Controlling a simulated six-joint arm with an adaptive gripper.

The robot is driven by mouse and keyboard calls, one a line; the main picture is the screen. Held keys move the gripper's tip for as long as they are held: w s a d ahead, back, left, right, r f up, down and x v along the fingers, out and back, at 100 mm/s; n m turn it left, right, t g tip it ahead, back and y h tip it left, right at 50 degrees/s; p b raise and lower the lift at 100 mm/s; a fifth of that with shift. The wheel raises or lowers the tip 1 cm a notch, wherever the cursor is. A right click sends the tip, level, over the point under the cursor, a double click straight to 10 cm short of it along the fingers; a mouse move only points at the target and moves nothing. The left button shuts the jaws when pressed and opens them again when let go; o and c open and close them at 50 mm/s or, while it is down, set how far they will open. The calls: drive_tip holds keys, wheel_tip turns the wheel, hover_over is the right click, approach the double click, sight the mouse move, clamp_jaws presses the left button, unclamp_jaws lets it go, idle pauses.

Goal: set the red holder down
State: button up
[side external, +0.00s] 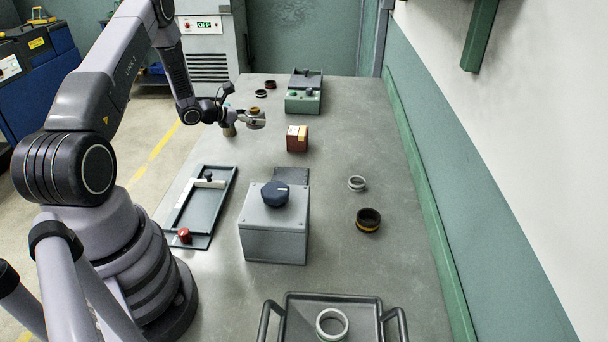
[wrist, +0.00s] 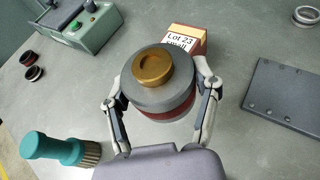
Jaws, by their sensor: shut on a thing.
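My gripper (wrist: 160,108) is shut on the red holder (wrist: 172,112), a round piece with a dark red lower band. A grey disc (wrist: 133,92) sits on top of it, with a bronze-coloured round piece (wrist: 152,68) on the disc. One finger is on each side of the holder. In the side view, my gripper (side external: 250,119) and the holder (side external: 257,124) are small, near the far left part of the bench. The holder looks level. Its underside is hidden, so I cannot tell whether it touches the bench.
A red-brown box labelled Lot 23 (side external: 297,140) stands close by on the right. A teal brush (wrist: 55,147) stands to the left in the wrist view. A green device (side external: 304,97) and dark rings (side external: 270,84) lie behind. A grey machine box (side external: 274,225) stands nearer the camera.

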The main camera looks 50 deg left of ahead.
hover_over(268, 142)
wheel_tip(268, 142, down, 7)
drive_tip(key=shift+r, duration=0.2)
drive_tip(key=shift+a+f, duration=0.1)
drive_tip(key=shift+f, duration=1.5)
drive_tip(key=shift+f, duration=0.15)
drive_tip(key=o, duration=1.2)
drive_tip(key=shift+f, duration=0.1)
drive_tip(key=shift+o, duration=0.2)
